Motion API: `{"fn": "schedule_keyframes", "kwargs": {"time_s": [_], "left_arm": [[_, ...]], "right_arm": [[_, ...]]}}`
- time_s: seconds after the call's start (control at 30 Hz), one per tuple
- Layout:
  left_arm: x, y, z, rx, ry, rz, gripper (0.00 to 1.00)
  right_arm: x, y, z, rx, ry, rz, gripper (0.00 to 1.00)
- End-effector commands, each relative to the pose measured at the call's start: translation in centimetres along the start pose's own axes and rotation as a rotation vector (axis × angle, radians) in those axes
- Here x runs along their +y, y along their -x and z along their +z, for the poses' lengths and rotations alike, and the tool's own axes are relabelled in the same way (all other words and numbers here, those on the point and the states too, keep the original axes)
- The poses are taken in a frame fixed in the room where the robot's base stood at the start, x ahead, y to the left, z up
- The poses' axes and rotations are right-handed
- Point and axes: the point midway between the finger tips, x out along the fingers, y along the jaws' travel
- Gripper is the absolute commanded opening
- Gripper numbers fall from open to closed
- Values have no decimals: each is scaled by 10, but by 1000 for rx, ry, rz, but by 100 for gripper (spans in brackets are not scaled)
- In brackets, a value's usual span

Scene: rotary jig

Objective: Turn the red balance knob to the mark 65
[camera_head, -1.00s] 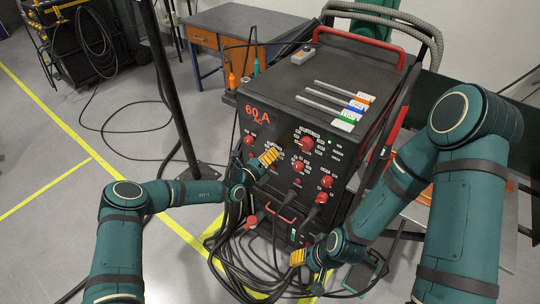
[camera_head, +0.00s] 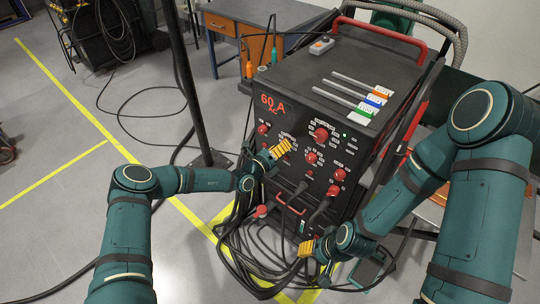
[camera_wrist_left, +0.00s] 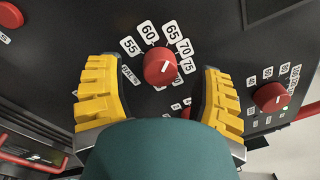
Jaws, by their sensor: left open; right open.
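The red balance knob (camera_wrist_left: 160,67) shows in the left wrist view, on a black panel with white labels 55, 60, 65, 70 and 75 around it. It has a short white pointer line; which label it points at is hard to tell. My left gripper (camera_wrist_left: 160,95) is open, its yellow fingers to either side of the knob, apart from it in the picture. In the head view this left gripper (camera_head: 282,149) is at the machine's front panel and seems to cover the knob. My right gripper (camera_head: 306,248) is open and empty, low in front of the machine.
The black machine (camera_head: 350,60) has several other red knobs, one at the upper panel (camera_head: 322,135). A red handle (camera_head: 290,203) and tangled black cables (camera_head: 240,262) are low at its front.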

Motion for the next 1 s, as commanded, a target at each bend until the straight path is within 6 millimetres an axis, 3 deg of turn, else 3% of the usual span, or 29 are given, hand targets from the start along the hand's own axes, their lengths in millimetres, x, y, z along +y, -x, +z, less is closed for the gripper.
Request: {"fn": "schedule_keyframes", "kwargs": {"time_s": [0.3, 0.5, 0.7, 1.0], "left_arm": [[1, 64, 2, -2, 0, 3, 67], [1, 95, 2, -2, -1, 2, 67], [0, 107, 2, -3, -1, 1, 67], [0, 107, 1, -3, -1, 1, 67]], "right_arm": [[0, 0, 0, 0, 0, 0, 47], [0, 0, 0, 0, 0, 0, 47], [0, 0, 0, 0, 0, 0, 47], [0, 0, 0, 0, 0, 0, 47]]}}
